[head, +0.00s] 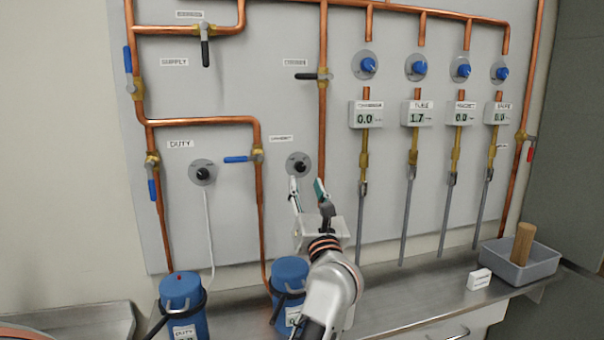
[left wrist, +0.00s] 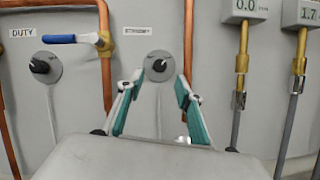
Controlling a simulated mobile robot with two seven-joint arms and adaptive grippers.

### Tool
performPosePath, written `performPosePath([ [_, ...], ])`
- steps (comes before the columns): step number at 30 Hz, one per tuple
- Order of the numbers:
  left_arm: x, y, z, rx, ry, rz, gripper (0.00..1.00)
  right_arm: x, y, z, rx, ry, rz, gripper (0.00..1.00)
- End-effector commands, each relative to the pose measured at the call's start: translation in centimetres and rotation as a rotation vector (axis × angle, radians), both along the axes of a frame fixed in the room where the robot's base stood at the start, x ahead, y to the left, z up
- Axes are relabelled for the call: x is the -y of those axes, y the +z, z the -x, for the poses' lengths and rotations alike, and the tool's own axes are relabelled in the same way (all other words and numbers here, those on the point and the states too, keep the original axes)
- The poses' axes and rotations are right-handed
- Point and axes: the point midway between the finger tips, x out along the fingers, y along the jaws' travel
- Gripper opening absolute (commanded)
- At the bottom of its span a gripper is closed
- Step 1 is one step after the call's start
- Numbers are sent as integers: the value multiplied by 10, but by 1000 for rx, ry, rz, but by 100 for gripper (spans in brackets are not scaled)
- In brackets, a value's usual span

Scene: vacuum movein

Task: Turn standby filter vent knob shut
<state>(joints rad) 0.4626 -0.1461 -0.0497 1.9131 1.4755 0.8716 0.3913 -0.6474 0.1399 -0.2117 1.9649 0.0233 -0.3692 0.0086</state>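The standby vent knob (head: 299,166) is a small black knob on a round grey plate under a small label on the wall panel. It also shows in the left wrist view (left wrist: 158,66), just beyond the fingertips. My left gripper (head: 306,183) is open and empty, its two teal-and-white fingers pointing at the panel just below the knob. In the left wrist view my left gripper (left wrist: 159,86) has a finger on each side, with the knob seen in the gap. I see no contact with the knob. My right gripper is not in view.
A similar duty knob (head: 202,173) sits to the left. A blue-handled valve (head: 238,159) and copper pipes (head: 322,130) flank the standby knob. Blue canisters (head: 182,300) stand on the steel counter (head: 400,310) below. A grey tub (head: 530,268) is at the right.

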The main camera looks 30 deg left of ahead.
Motion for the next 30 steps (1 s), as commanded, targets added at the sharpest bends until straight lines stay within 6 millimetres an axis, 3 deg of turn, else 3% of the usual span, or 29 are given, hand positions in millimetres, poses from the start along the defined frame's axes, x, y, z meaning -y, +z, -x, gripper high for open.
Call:
performPosePath([
  [9,-30,19,-30,1,2,-4,36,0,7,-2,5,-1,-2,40],
  [22,-37,21,-37,-1,1,-3,36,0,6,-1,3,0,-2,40],
  [26,-37,21,-37,-1,1,-3,2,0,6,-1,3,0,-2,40],
  [30,-37,21,-37,-1,1,-3,0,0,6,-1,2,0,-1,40],
])
